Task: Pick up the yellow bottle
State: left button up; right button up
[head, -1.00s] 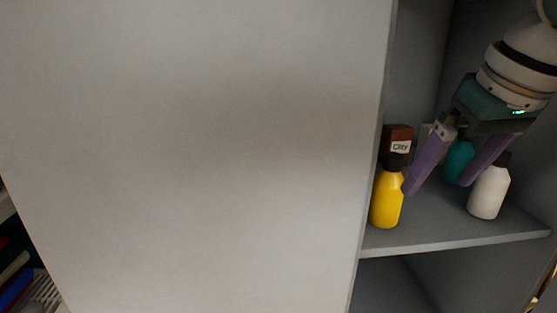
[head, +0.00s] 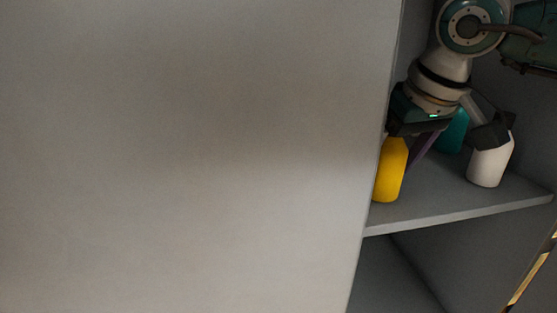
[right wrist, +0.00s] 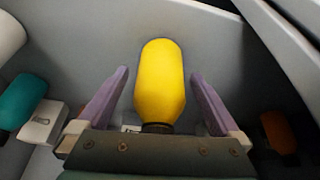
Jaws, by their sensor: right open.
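The yellow bottle (head: 391,172) stands near the front left of the shelf, close to the grey side panel. In the right wrist view the yellow bottle (right wrist: 160,82) lies between the two purple fingers, with a visible gap on each side. My right gripper (right wrist: 160,95) is open around it and not closed on it. In the head view the right gripper (head: 421,147) is above and beside the bottle, and its body hides the bottle's top. My left gripper is not in view.
A white bottle (head: 489,163) and a teal bottle (head: 453,133) stand to the right on the same shelf (head: 440,213). A large grey panel (head: 200,150) fills the left. An orange-brown object (right wrist: 278,132) shows at the right of the wrist view.

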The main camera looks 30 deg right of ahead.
jog(key=shift+w+f, duration=0.1)
jog(key=shift+w, duration=0.05)
grip_shut()
dwell(0.8)
